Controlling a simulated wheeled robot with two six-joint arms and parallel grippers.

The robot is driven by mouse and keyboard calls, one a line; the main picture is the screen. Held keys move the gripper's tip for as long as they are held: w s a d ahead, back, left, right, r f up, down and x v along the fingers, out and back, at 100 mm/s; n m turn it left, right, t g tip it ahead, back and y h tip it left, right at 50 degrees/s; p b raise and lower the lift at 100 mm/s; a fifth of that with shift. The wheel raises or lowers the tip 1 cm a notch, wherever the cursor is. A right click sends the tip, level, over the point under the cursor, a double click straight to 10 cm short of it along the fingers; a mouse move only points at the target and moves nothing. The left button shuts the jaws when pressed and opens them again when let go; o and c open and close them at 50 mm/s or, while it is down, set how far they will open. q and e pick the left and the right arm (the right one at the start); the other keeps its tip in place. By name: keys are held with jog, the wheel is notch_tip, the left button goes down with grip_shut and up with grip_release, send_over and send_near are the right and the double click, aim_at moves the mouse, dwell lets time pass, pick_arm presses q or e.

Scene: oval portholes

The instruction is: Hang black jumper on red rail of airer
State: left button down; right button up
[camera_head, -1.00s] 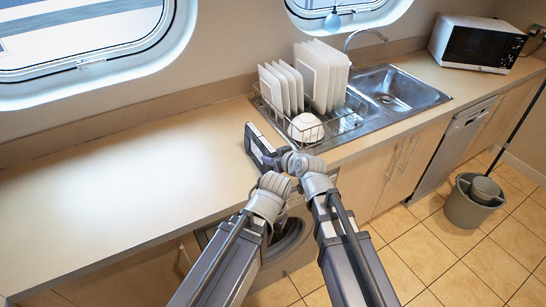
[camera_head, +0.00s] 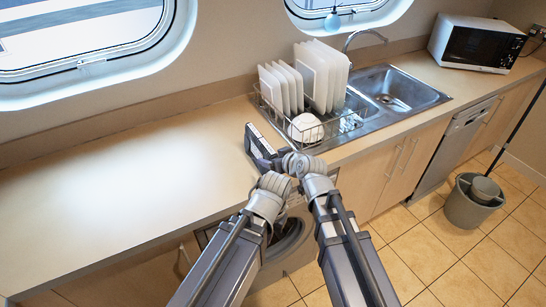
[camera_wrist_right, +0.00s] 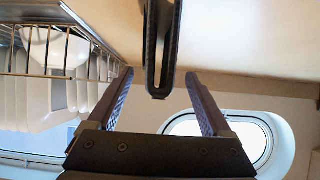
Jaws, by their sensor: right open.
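Neither the black jumper nor the airer with its red rail shows in any view. My right gripper (camera_head: 262,147) is over the front part of the worktop, left of the dish rack. In the right wrist view its two fingers (camera_wrist_right: 162,100) stand apart, open. A dark, narrow U-shaped part (camera_wrist_right: 160,55) hangs into the gap between them; I cannot tell whether it belongs to my left gripper. My left arm reaches up close beside the right one, and its fingers cannot be made out in the head view.
The worktop (camera_head: 110,200) is clear on the left. A wire dish rack (camera_head: 268,115) with white plates stands by the sink (camera_head: 395,90). A microwave (camera_head: 475,43) is at the far right. A grey bucket (camera_head: 470,208) with a mop stands on the tiled floor.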

jog(key=p+v, duration=0.3)
jog(key=v, duration=0.4)
jog(key=shift+p, duration=0.3)
jog(key=shift+d+r, duration=0.1)
